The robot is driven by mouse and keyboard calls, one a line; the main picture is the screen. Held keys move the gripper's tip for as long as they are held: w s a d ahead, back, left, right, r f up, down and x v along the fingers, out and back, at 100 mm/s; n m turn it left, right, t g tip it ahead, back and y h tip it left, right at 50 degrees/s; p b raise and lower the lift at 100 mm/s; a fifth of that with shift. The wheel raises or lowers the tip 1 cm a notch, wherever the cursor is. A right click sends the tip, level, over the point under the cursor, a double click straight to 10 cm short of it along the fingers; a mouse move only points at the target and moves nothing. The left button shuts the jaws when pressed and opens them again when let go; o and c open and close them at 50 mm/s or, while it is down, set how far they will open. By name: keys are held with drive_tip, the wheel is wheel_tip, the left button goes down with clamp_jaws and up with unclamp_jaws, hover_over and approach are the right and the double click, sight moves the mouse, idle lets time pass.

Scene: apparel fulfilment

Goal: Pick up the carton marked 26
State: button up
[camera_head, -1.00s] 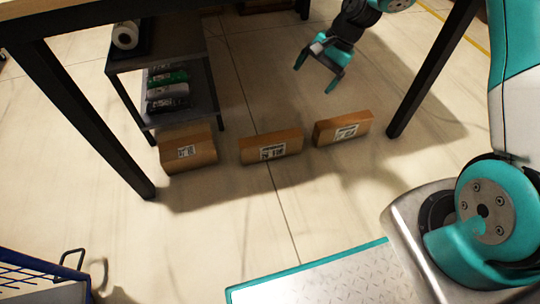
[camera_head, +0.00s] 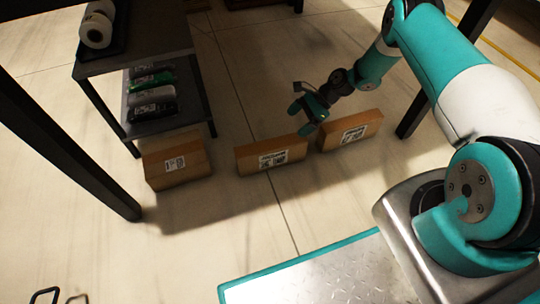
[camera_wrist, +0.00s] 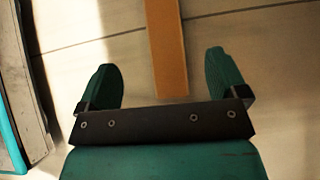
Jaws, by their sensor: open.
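Three brown cartons with white printed labels stand in a row on the floor: a left one (camera_head: 190,160), a middle one (camera_head: 245,161) and a right one (camera_head: 372,124). The label numbers are too small to read, so I cannot tell which is 26. My gripper (camera_head: 308,117) is open and empty, above and behind the gap between the middle and right cartons. In the wrist view my gripper (camera_wrist: 160,82) has its fingers wide apart, with one narrow brown carton (camera_wrist: 168,50) lined up between them. I cannot tell which carton this is.
A dark shelf rack (camera_head: 150,62) with a white roll (camera_head: 96,31) and several wrapped packs (camera_head: 152,93) stands behind the left carton. Dark table legs (camera_head: 65,150) frame the space on both sides. The floor in front of the cartons is clear.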

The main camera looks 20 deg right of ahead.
sight(273, 144)
drive_tip(key=b+x, duration=0.2)
drive_tip(key=x, duration=0.5)
drive_tip(key=shift+f+b, duration=0.1)
drive_tip(key=shift+b, duration=0.25)
drive_tip(key=b+x, duration=0.2)
drive_tip(key=x, duration=0.1)
drive_tip(key=b+x, duration=0.1)
drive_tip(key=shift+d+f+b, duration=0.15)
drive_tip(key=shift+f+b, duration=0.25)
drive_tip(key=shift+f, duration=0.1)
drive_tip(key=shift+w+a+f, duration=0.1)
drive_tip(key=shift+a+f, duration=0.05)
drive_tip(key=shift+a, duration=0.15)
drive_tip(key=shift+c, duration=0.4)
drive_tip(key=c, duration=1.5)
drive_tip(key=shift+c, duration=0.2)
